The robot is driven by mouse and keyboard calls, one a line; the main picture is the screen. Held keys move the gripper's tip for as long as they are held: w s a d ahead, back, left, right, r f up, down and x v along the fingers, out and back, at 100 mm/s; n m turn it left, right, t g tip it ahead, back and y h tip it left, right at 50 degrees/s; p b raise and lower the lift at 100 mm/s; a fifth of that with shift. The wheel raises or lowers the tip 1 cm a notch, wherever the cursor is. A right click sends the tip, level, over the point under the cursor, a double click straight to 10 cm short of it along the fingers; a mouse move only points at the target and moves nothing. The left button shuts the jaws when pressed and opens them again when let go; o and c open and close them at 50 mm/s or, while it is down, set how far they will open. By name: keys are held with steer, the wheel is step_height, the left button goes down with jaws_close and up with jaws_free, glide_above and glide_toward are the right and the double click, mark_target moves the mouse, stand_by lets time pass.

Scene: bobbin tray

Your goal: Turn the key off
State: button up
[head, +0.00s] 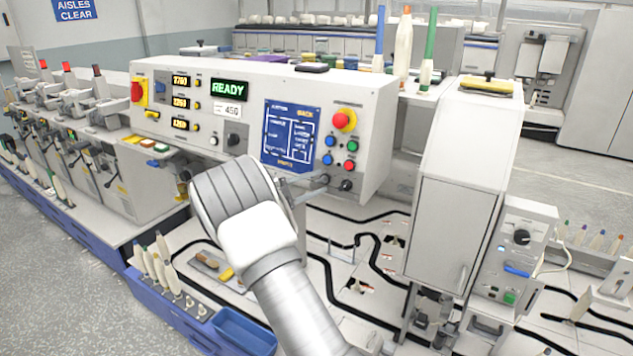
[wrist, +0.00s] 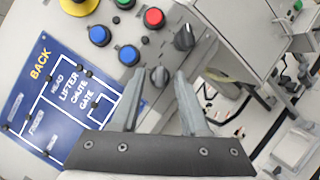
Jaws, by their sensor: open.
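A small grey round switch, which looks like the key switch, sits low on the control panel in the wrist view (wrist: 160,76) and shows faintly in the head view (head: 325,180). I cannot make out which way it is turned. My gripper (wrist: 154,74) is open, its two grey fingers pointing at the panel with this switch between their tips. I see no clear contact. In the head view my gripper (head: 313,186) is mostly hidden behind my wrist. A dark pointer knob (wrist: 184,37) sits beside the switch.
Red (wrist: 154,18) and blue (wrist: 129,55) buttons sit close to the fingers. A yellow-collared red stop button (head: 344,120) is higher on the console (head: 381,125). A tall white cabinet (head: 450,220) stands right. The console display (head: 229,89) reads READY.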

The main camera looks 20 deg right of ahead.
steer(key=shift+w+d, duration=0.1)
steer(key=shift+d, duration=0.3)
steer(key=shift+c, duration=0.3)
jaws_close()
